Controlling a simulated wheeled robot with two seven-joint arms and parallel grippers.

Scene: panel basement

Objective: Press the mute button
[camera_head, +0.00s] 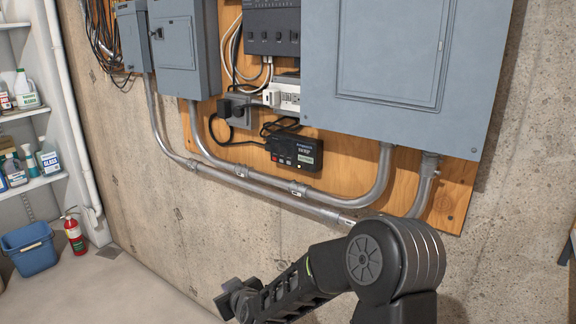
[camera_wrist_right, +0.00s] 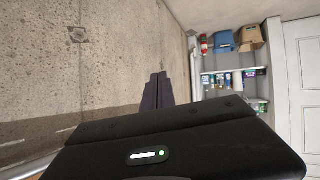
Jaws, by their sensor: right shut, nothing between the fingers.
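A small black box (camera_head: 296,150) with a light label and a row of small buttons, one of them red (camera_head: 274,157), is mounted on the plywood panel in the head view. The buttons are too small to read, so I cannot tell which one is mute. My right gripper (camera_head: 228,297) is low in front of the concrete wall, below and left of the box and well apart from it. In the right wrist view its fingers (camera_wrist_right: 157,91) are together and empty. The box does not show in that view. My left gripper is in neither view.
Metal conduits (camera_head: 270,187) run below the box. A large grey electrical cabinet (camera_head: 400,70) hangs above right of it, and black plugs (camera_head: 230,108) with cables are at its upper left. Shelves (camera_head: 30,185), a blue bin (camera_head: 30,247) and a fire extinguisher (camera_head: 75,235) stand far left.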

